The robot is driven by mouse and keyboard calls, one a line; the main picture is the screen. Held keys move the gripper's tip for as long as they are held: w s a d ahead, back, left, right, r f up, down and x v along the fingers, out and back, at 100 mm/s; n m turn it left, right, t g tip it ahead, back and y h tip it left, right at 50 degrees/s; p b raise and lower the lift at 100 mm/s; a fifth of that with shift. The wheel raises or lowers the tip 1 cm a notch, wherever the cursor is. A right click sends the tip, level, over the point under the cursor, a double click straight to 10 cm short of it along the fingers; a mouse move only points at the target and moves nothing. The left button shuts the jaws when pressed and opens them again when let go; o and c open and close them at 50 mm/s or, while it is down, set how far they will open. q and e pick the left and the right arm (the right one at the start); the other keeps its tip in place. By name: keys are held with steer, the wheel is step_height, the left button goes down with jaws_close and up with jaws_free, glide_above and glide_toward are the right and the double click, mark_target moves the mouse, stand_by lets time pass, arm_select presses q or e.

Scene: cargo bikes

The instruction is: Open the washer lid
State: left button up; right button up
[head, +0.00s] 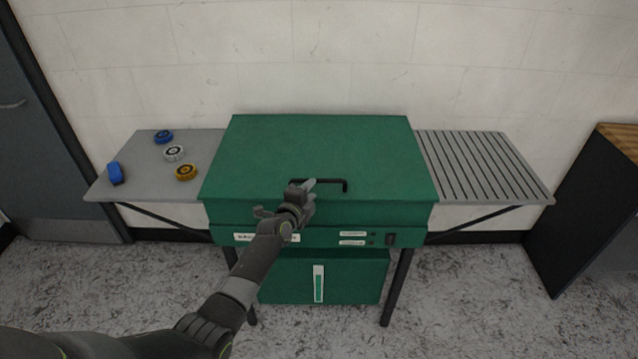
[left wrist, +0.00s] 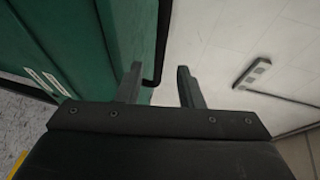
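The green washer (head: 300,238) stands against the wall, and its lid (head: 310,150) lies flat and closed. A black bar handle (head: 334,181) sits near the lid's front edge. My left gripper (head: 306,185) is at the left part of this handle and covers some of it. In the left wrist view, the left gripper's two fingers (left wrist: 160,86) are spread apart. The black handle (left wrist: 164,40) shows between them, with its bent end near the left finger; I cannot tell whether they touch. The green lid (left wrist: 120,35) fills the left of that view. My right gripper is not in view.
A grey side table (head: 140,190) on the left holds a blue block (head: 115,173) and blue, white and orange round parts (head: 186,172). A slatted grey shelf (head: 480,165) adjoins the right side. A dark cabinet (head: 590,200) stands far right. The space above the lid is clear.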

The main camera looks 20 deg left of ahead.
mark_target(318, 182)
arm_select(q)
steer(key=b+x, duration=0.1)
steer(key=x, duration=0.1)
steer(key=b+x, duration=0.2)
steer(key=x, duration=0.1)
steer(key=shift+f, duration=0.25)
steer(key=shift+b+x, duration=0.55)
steer(key=shift+x, duration=0.4)
steer(key=shift+r, duration=0.2)
jaws_close()
